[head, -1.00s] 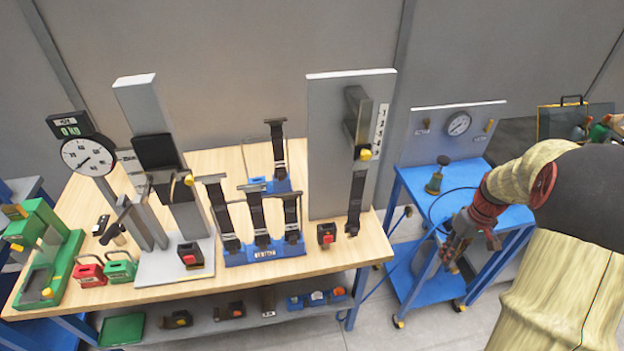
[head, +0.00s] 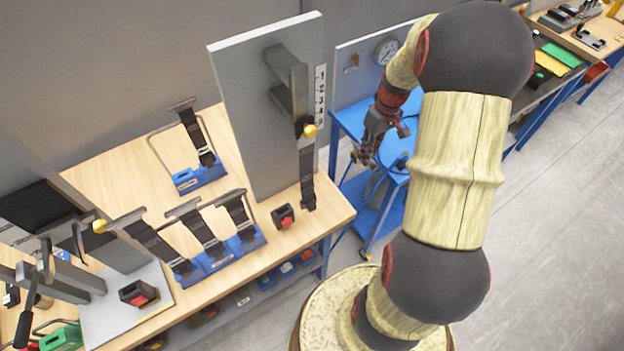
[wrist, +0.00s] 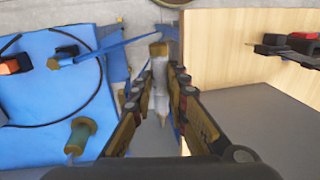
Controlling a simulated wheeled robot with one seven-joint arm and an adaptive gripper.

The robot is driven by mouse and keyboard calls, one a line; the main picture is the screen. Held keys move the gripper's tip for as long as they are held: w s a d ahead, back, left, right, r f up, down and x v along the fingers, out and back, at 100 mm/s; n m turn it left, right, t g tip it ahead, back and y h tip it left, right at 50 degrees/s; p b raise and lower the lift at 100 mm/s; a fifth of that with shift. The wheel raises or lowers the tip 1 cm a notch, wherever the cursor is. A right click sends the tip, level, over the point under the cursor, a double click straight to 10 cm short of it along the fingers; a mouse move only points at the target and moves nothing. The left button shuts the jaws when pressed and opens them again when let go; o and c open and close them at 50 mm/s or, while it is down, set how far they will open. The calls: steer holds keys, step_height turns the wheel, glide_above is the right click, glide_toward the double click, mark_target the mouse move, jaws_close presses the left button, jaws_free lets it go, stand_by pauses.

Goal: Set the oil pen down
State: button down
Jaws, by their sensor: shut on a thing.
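The oil pen (wrist: 159,85), a slim pale stick with brownish ends, is between the fingers of my gripper (wrist: 158,92) in the wrist view. My gripper is shut on it. In the head view my gripper (head: 366,152) hangs by the left side of the blue cart (head: 352,122), near the gap between cart and wooden bench. The pen cannot be made out clearly in the head view. The wrist view shows floor beyond the pen, with the blue cart top (wrist: 30,110) to the left and the bench top (wrist: 225,50) to the right.
On the cart lie a black hose (wrist: 103,75) and a green-handled tool (wrist: 80,135). A gauge (head: 387,51) is on the cart's back panel. The bench holds a tall grey panel (head: 245,90), a small red-and-black block (head: 284,217) and blue-based strap racks (head: 218,258).

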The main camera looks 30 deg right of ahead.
steer(key=a+f, duration=0.4)
steer(key=a, duration=0.4)
steer(key=b, duration=0.1)
glide_above(326, 196)
steer(key=d, duration=0.1)
step_height(326, 196, down, 4)
steer(key=shift+s+d+f, duration=0.15)
steer(key=shift+f, duration=0.1)
steer(key=f, duration=0.1)
steer(key=a+f+b, duration=0.1)
steer(key=f, duration=0.1)
steer(key=shift+f, duration=0.3)
steer(key=shift+d+f, duration=0.1)
steer(key=shift+f, duration=0.1)
steer(key=shift+f, duration=0.2)
steer(key=c, duration=1.7)
jaws_free()
steer(key=shift+c, duration=0.2)
steer(key=shift+r, duration=0.1)
